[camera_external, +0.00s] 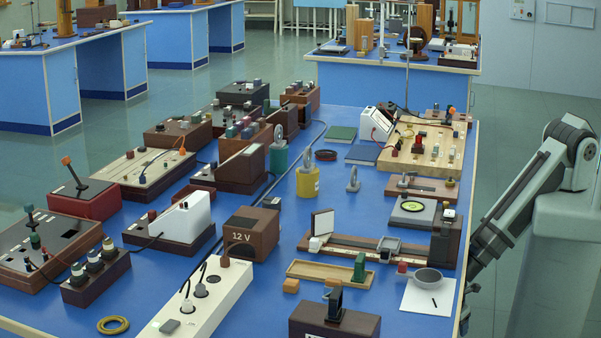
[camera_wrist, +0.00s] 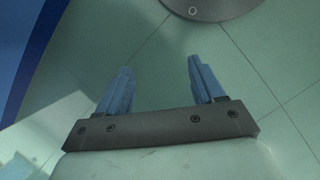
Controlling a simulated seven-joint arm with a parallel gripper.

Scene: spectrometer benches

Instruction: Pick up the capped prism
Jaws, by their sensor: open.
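I cannot tell for certain which object is the capped prism. A small upright green block (camera_external: 360,266) stands at the right end of a shallow wooden tray (camera_external: 318,271) near the front of the bench in the external view; it may be the one. My gripper (camera_wrist: 160,65) is open and empty in the wrist view, its two blue fingers apart over bare floor. In the external view my arm hangs down at the right, beside the bench edge, away from the block. The wrist view shows no prism.
The blue bench (camera_external: 240,310) is crowded. Floor is clear at the right.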

